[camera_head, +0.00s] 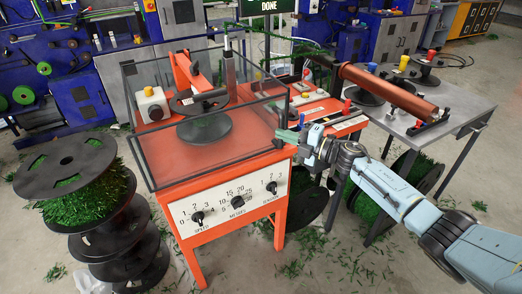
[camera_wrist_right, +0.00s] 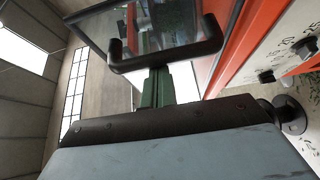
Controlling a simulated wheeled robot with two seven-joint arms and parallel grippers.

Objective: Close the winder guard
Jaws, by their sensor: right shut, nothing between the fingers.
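The winder guard (camera_head: 215,143) is a clear box with dark edges. In the head view it stands over the orange winder table (camera_head: 193,242), around the black spool disc (camera_head: 205,127) and the orange winder arm (camera_head: 190,75). Its lower front edge looks level with the table top; whether it touches is hard to tell. My right gripper (camera_head: 288,136) is at the guard's front right corner. In the right wrist view its green fingers (camera_wrist_right: 155,90) are shut and empty, just at the guard's black bar handle (camera_wrist_right: 165,60). My left gripper is out of view.
A control panel with dials (camera_head: 238,205) is on the table's front. Stacked black spools (camera_head: 75,185) with green tinsel stand at the left. A grey table (camera_head: 440,125) with a copper roll (camera_head: 390,92) stands at the right. A screen reading DONE (camera_head: 268,6) is behind.

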